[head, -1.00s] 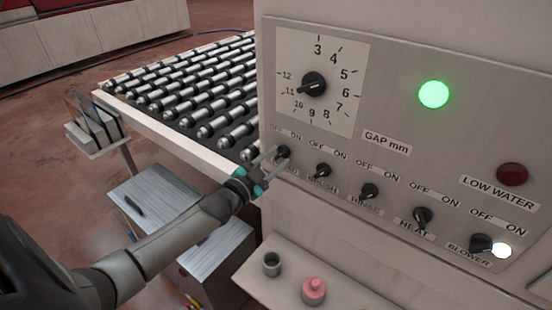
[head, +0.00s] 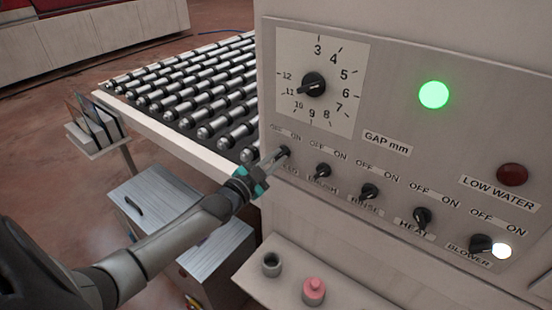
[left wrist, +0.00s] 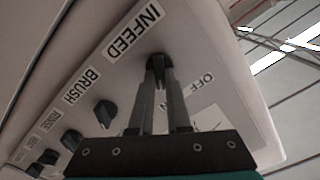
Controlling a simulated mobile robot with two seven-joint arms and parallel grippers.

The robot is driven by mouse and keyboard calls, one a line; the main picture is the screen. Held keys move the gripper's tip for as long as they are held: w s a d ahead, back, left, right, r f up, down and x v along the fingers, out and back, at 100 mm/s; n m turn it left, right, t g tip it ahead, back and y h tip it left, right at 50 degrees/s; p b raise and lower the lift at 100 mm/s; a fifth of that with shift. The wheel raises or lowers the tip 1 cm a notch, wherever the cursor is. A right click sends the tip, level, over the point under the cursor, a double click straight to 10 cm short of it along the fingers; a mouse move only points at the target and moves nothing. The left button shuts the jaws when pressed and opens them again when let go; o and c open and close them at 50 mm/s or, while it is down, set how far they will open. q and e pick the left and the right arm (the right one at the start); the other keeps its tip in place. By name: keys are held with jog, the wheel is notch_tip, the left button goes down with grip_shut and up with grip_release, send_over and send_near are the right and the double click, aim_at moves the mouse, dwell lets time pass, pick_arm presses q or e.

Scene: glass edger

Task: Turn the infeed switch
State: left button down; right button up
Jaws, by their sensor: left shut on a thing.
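The infeed switch (head: 284,151) is a small black knob at the left end of the row on the grey panel. It also shows in the left wrist view (left wrist: 159,61), beside its INFEED label (left wrist: 134,33) and an OFF mark. My left gripper (head: 276,158) reaches it from the lower left, with its fingers (left wrist: 161,82) closed in on the knob from both sides. The fingers partly hide the knob, and its exact pointer angle is hard to tell. My right gripper is in neither view.
The brush (head: 322,171), rinse (head: 369,191), heat (head: 422,216) and blower (head: 481,243) knobs run to the right. A gap dial (head: 313,85) sits above. A roller conveyor (head: 190,92) is behind my arm; a shelf below holds a pink button (head: 314,290).

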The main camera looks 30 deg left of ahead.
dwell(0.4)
pick_arm(q)
jog(key=n, duration=0.2)
jog(key=shift+n, duration=0.4)
jog(key=n, duration=0.3)
jog(key=shift+a+n, duration=0.1)
jog(key=shift+n, duration=0.2)
jog(key=shift+a+n, duration=0.15)
jog(key=shift+n, duration=3.55)
jog(key=c, duration=0.9)
grip_release()
jog(key=s, duration=1)
jog(key=s+a, duration=0.1)
jog(key=s, duration=0.4)
jog(key=shift+s+a, duration=0.1)
